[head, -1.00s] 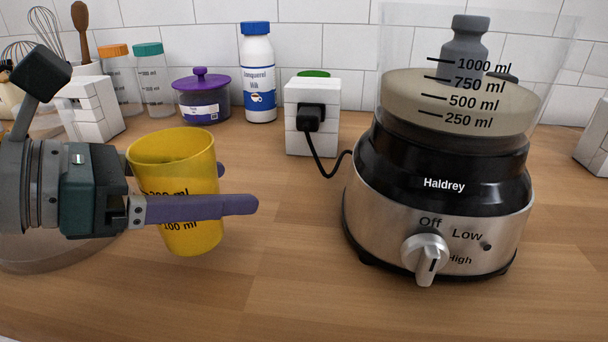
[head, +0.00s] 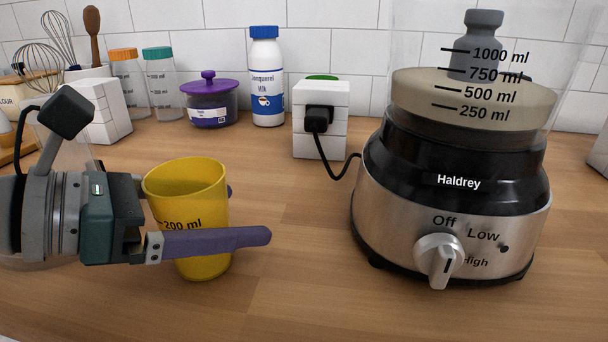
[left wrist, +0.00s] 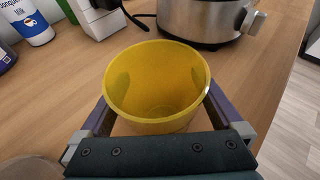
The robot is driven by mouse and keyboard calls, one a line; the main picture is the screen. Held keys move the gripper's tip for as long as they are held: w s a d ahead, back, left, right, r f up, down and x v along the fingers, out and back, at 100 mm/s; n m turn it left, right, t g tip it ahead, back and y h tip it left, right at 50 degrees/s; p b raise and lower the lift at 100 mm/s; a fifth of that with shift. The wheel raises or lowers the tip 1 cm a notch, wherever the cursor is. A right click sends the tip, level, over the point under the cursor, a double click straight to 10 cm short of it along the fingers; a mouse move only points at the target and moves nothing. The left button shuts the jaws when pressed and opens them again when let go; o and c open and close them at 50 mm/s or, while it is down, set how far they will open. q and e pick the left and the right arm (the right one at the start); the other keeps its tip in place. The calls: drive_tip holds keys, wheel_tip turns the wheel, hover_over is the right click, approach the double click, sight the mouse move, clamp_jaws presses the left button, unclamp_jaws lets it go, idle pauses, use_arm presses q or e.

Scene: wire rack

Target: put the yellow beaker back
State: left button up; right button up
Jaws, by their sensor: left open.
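The yellow beaker (head: 188,215) is upright at the left front of the wooden counter and appears to stand on it. My left gripper (head: 248,215) comes in from the left and is open, with one purple finger in front of the beaker and the other mostly hidden behind it. In the left wrist view the yellow beaker (left wrist: 157,88) is empty, its rim facing the camera, between the two fingers of the left gripper (left wrist: 158,105). Contact between fingers and beaker cannot be told. My right gripper is not in view.
A Haldrey blender (head: 450,220) stands at right, its cord running to a white socket block (head: 321,145). A milk bottle (head: 267,85), a purple-lidded jar (head: 209,103) and bottles with orange and teal lids line the back. Counter between beaker and blender is clear.

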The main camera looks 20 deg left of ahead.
use_arm(q)
drive_tip(key=v, duration=1.2)
drive_tip(key=shift+p, duration=0.35)
drive_tip(key=shift+r, duration=0.1)
